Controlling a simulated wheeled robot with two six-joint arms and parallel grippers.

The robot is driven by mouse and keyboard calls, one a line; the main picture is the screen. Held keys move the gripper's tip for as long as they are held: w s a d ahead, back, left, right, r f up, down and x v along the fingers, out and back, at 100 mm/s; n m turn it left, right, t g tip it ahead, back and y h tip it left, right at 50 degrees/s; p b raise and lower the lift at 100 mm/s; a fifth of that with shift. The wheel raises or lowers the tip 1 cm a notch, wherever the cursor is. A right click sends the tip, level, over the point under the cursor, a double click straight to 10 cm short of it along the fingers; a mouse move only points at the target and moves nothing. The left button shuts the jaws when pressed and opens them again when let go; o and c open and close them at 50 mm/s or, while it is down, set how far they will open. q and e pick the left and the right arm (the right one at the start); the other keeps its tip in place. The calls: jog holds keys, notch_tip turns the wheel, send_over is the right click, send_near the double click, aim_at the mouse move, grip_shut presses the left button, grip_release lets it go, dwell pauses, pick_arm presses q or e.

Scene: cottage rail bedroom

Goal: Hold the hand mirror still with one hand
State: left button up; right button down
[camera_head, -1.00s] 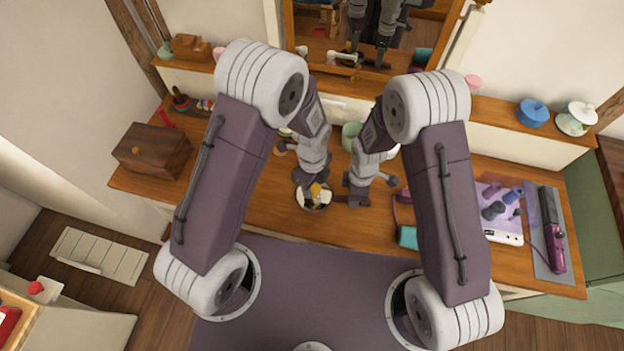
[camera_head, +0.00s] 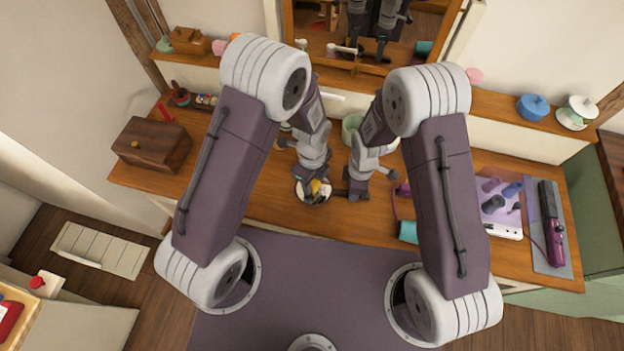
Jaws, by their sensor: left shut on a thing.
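A small round thing with a dark rim and a pale, shiny face (camera_head: 313,191) shows at the front edge of the wooden dressing table.
A wooden box (camera_head: 152,145) stands at the table's left. A framed mirror (camera_head: 335,22) stands behind. Bare tabletop (camera_head: 240,206) lies left of the grippers.

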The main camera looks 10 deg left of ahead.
aim_at(326, 190)
pick_arm(q)
jog(key=shift+f, duration=0.65)
jog(key=shift+d+r, duration=0.1)
jog(key=shift+d, duration=1.95)
jog(key=shift+d+r, duration=0.1)
jog(key=shift+r, duration=0.05)
jog(key=shift+w, duration=0.1)
